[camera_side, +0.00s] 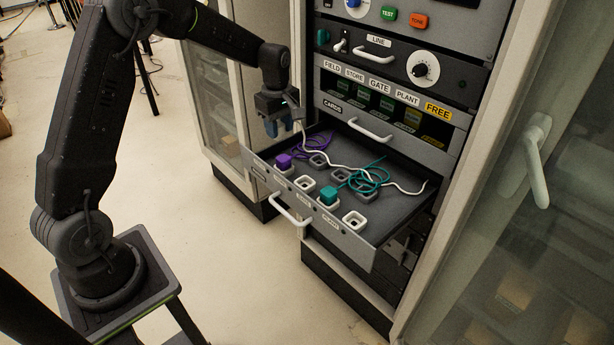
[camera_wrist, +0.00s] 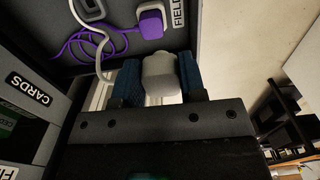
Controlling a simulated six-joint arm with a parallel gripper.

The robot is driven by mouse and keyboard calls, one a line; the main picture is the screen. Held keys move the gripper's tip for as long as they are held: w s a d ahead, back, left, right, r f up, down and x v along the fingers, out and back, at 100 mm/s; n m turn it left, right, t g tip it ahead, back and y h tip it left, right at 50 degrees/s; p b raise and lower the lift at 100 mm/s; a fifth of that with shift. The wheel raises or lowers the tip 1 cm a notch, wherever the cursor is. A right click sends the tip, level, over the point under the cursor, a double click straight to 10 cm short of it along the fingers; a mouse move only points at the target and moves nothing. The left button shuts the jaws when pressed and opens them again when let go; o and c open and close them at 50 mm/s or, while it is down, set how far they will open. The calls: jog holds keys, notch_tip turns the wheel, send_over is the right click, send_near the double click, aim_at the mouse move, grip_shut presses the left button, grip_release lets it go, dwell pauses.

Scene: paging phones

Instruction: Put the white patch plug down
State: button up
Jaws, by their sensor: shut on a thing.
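The white patch plug (camera_wrist: 160,75) sits between the two blue finger pads of my gripper (camera_wrist: 155,82) in the wrist view. My gripper (camera_side: 283,128) is shut on it and holds it above and beyond the far left edge of the open drawer (camera_side: 400,208). The plug is mostly hidden by the fingers in the side view. Its white cord (camera_side: 306,143) hangs from the gripper and runs across the drawer to the back right; it also shows in the wrist view (camera_wrist: 92,22).
A purple plug (camera_side: 284,161) and a teal plug (camera_side: 328,195) stand in the drawer's front row, with coiled cords behind them. Empty white-rimmed sockets (camera_side: 305,183) and (camera_side: 354,220) are in that row. Darker sockets (camera_side: 318,161) lie behind. The cabinet's CARDS panel (camera_side: 380,115) rises behind the drawer.

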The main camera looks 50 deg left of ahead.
jog(key=s+a, duration=0.1)
jog(key=s, duration=0.3)
jog(key=w+d+f, duration=0.1)
jog(key=d+f, duration=0.1)
jog(key=d, duration=0.1)
jog(key=w+d+f, duration=0.2)
jog(key=d, duration=0.1)
jog(key=w+d+f, duration=0.2)
jog(key=d+f, duration=0.1)
jog(key=shift+w+d, duration=0.25)
jog(key=shift+f, duration=1.95)
jog(key=shift+f, duration=0.2)
jog(key=o, duration=0.9)
